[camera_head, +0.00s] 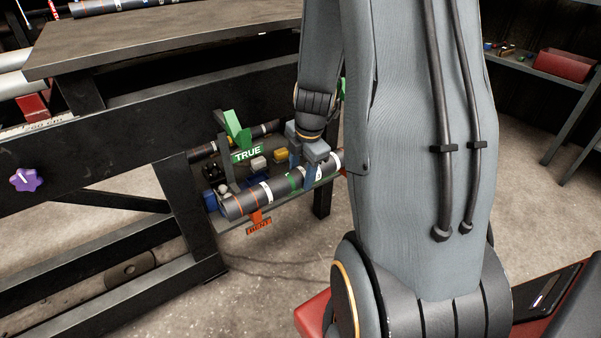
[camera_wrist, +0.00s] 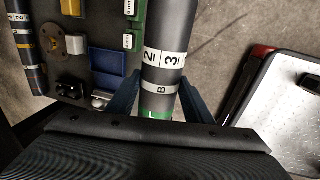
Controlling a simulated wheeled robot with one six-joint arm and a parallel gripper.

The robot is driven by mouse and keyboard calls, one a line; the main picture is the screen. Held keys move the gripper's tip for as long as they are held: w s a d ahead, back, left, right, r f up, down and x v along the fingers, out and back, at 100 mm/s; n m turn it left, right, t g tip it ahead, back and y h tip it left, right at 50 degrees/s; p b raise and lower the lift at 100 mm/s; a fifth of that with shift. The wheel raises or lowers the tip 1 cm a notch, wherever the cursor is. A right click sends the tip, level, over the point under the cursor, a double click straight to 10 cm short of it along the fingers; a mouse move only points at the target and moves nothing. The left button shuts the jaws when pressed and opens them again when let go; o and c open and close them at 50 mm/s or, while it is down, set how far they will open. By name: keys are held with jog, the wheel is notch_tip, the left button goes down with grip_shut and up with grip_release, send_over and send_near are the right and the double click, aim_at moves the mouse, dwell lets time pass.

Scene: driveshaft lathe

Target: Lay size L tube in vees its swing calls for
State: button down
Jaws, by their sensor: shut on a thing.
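A thick dark tube (camera_head: 262,196) with white labels and orange and green bands lies along the near side of the lathe. In the wrist view the tube (camera_wrist: 172,40) shows labels "2", "3" and "B" and a green band. My gripper (camera_wrist: 160,100) is shut on it, one blue finger on each side. A green vee (camera_head: 236,130) with a TRUE sign (camera_head: 247,154) stands behind the tube. An orange BENT sign (camera_head: 258,227) hangs just below it. I cannot tell whether the tube touches a vee.
A second, thinner dark tube (camera_wrist: 28,50) lies at the far side of the fixture. Between the tubes are a blue block (camera_wrist: 107,62), a yellow block (camera_wrist: 70,7) and small parts. A dark bench (camera_head: 150,45) frame stands at left. A red bin (camera_head: 565,65) sits on a shelf.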

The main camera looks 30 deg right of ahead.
jog(key=c, duration=0.8)
grip_release()
jog(key=shift+c, duration=0.2)
jog(key=shift+s, duration=0.1)
jog(key=r+p, duration=0.1)
jog(key=r, duration=0.1)
jog(key=s+r, duration=0.1)
jog(key=r, duration=0.2)
jog(key=r+p, duration=0.1)
jog(key=r, duration=0.1)
jog(key=shift+s+r+p, duration=0.2)
jog(key=shift+r+p, duration=0.15)
